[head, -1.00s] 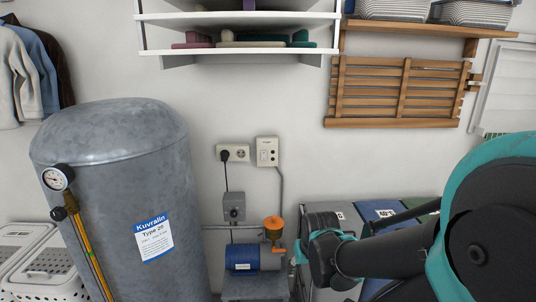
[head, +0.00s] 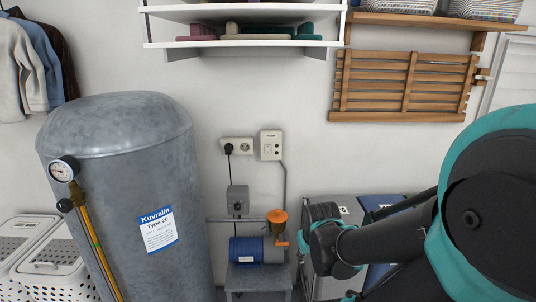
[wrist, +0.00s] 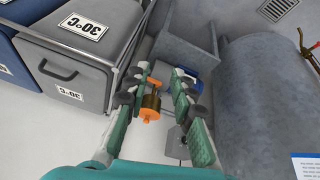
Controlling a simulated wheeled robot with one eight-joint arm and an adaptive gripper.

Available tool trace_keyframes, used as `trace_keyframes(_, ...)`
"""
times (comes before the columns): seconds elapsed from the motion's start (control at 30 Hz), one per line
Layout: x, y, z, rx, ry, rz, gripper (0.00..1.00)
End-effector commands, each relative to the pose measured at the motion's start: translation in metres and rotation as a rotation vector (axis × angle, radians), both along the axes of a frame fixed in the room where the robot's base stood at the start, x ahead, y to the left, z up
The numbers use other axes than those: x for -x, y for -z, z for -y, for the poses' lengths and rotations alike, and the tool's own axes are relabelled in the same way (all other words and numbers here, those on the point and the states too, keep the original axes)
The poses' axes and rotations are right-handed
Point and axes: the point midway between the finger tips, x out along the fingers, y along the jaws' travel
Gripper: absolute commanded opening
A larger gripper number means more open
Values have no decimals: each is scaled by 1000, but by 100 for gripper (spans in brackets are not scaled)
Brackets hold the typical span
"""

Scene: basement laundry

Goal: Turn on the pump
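The pump (head: 258,250) has a blue motor body with an orange cup and an orange handle-like part. It sits on a grey stand (head: 258,278) against the wall. A grey switch box (head: 237,199) is on the wall above it, wired to a black plug in a wall socket (head: 237,146). My gripper (wrist: 160,76) is open in the wrist view, with nothing held. The orange cup (wrist: 151,104) shows in the gap between its fingers, beyond them.
A large grey tank (head: 125,200) with a gauge (head: 63,170) stands left of the pump. A second box (head: 271,145) is on the wall. Shelves (head: 245,43) hang above.

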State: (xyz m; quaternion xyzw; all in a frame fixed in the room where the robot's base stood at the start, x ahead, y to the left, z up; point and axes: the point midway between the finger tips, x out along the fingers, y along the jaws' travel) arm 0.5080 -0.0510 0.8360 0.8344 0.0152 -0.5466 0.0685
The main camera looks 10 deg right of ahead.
Motion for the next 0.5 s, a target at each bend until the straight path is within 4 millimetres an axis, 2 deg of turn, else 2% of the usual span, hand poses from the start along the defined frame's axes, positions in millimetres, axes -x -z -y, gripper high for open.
trace_keyframes(0.03, -13, -5, 5, 57, -59, 21, 15)
trace_keyframes(0.17, -56, -22, 21, 290, -289, 91, 0)
trace_keyframes(0.33, -120, -54, 33, 664, -630, 157, 0)
trace_keyframes(0.5, -181, -88, 26, 1064, -963, 177, 0)
